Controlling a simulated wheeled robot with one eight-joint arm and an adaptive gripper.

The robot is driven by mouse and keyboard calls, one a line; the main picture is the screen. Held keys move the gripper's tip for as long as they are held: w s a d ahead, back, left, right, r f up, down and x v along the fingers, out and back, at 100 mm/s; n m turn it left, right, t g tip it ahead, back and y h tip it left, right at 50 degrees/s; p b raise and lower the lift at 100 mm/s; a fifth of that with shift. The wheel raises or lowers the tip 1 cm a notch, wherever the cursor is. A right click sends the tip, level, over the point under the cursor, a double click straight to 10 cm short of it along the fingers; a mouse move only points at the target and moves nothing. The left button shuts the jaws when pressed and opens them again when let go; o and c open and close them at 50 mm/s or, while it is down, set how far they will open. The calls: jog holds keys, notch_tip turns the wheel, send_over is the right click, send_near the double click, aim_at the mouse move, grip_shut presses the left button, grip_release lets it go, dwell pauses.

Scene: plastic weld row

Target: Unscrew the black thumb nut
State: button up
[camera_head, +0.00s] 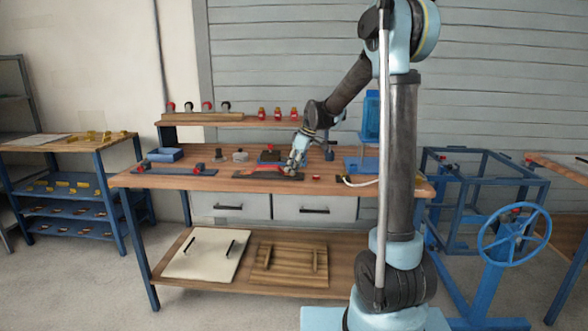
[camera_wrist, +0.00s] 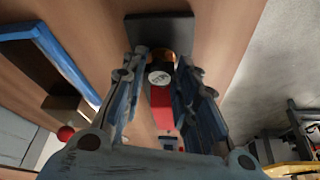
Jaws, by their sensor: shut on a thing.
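A round piece with a pale face (camera_wrist: 159,77) and dark edges, which looks like the black thumb nut, sits between my fingers in the wrist view. An orange-brown part shows just behind it, and a red bar (camera_wrist: 162,106) runs below it. A dark plate (camera_wrist: 160,30) lies beyond. My gripper (camera_wrist: 160,62) is shut on the nut, one finger on each side; the exact contact is partly hidden. In the head view my gripper (camera_head: 297,162) is low over the workbench (camera_head: 215,181), at the right end of a red bar on a dark plate (camera_head: 250,175).
A blue tray (camera_head: 165,155) and a dark plate with red knobs (camera_head: 172,169) are left on the bench. A raised shelf (camera_head: 240,122) with several small fixtures stands behind. Blue fixtures stand close right of my arm. A blue handwheel (camera_head: 513,237) is at the right.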

jog(key=n+g, duration=0.1)
jog(key=n, duration=0.1)
jog(key=n+g, duration=0.1)
jog(key=n, duration=0.4)
jog(key=shift+w+a+g, duration=0.15)
jog(key=shift+w+g, duration=0.1)
jog(key=shift+g, duration=0.15)
jog(key=n+g, duration=0.1)
jog(key=n, duration=0.2)
jog(key=n+g+h, duration=0.1)
jog(key=n, duration=0.2)
jog(key=shift+w+n, duration=0.15)
jog(key=shift+n, duration=0.25)
jog(key=o, duration=0.9)
jog(key=shift+o, duration=0.2)
